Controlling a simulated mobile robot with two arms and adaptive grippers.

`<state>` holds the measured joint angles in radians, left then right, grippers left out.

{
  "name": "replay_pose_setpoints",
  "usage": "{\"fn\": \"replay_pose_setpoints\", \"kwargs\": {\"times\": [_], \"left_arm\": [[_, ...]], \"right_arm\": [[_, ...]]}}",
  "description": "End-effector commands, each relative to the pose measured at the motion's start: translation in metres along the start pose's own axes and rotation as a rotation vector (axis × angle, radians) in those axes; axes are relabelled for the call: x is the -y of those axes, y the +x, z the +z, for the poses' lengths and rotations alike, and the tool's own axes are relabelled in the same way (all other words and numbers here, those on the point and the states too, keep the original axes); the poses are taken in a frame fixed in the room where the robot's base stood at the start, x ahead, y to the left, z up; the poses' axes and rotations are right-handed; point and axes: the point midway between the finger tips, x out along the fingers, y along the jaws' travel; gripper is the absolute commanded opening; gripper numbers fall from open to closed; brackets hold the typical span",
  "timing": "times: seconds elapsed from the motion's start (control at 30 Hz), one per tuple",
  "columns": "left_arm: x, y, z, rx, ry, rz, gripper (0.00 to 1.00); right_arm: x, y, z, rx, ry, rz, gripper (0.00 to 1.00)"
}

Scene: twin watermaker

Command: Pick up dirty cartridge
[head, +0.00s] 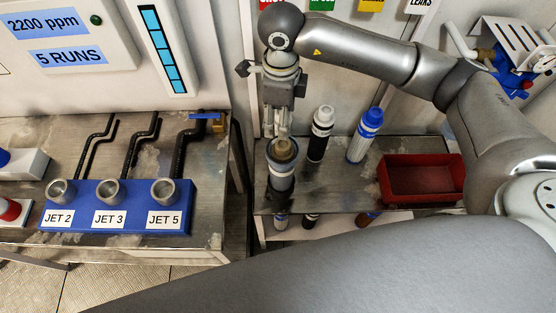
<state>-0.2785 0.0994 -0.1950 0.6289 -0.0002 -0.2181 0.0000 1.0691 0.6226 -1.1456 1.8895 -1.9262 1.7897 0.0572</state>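A brownish round-topped cartridge (284,151) stands in a grey cylindrical housing (282,183) at the left end of the small metal table. Only its top shows; the rest is hidden inside the housing. My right gripper (283,132) points down directly above it, with its fingertips at or just over the brown top. The view is too small to tell whether the fingers are closed on it. My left gripper is not in view.
On the same table (345,190) stand a black cylinder with a white top (319,134) and a white one with a blue cap (364,135). A red open bin (422,198) sits at the right. A blue JET block (118,224) is on the left bench.

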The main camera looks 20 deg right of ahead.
Motion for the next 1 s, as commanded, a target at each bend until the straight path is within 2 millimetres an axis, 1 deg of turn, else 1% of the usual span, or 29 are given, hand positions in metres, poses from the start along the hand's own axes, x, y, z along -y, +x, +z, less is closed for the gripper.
{"fn": "replay_pose_setpoints", "kwargs": {"times": [0.07,0.13,0.3,0.4,0.43,0.57,0.7,0.8,0.9,1.0], "left_arm": [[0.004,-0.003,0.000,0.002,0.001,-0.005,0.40],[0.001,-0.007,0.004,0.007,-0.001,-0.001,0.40],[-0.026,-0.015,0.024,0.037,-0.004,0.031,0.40],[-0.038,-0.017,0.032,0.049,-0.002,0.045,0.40],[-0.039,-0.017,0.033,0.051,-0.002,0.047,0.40],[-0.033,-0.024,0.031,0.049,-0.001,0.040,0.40],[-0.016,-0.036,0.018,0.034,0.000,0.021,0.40],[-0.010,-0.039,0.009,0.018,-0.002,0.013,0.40],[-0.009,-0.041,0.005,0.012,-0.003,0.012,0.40],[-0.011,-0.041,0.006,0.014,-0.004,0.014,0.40]], "right_arm": [[-0.001,0.007,-0.001,-0.011,-0.004,0.005,0.61],[-0.002,0.018,-0.001,-0.012,-0.003,0.006,0.61],[-0.002,0.044,-0.001,-0.010,-0.003,0.005,0.61],[-0.001,0.053,-0.001,-0.008,-0.003,0.002,0.61],[-0.001,0.054,-0.001,-0.008,-0.003,0.002,0.61],[-0.002,0.062,-0.001,-0.009,-0.003,0.004,0.61],[-0.003,0.080,-0.001,-0.010,-0.001,0.005,0.61],[-0.003,0.095,-0.001,-0.009,-0.002,0.005,0.61],[-0.002,0.104,0.000,-0.007,-0.002,0.002,0.61],[-0.002,0.108,0.000,-0.006,-0.003,0.001,0.61]]}}
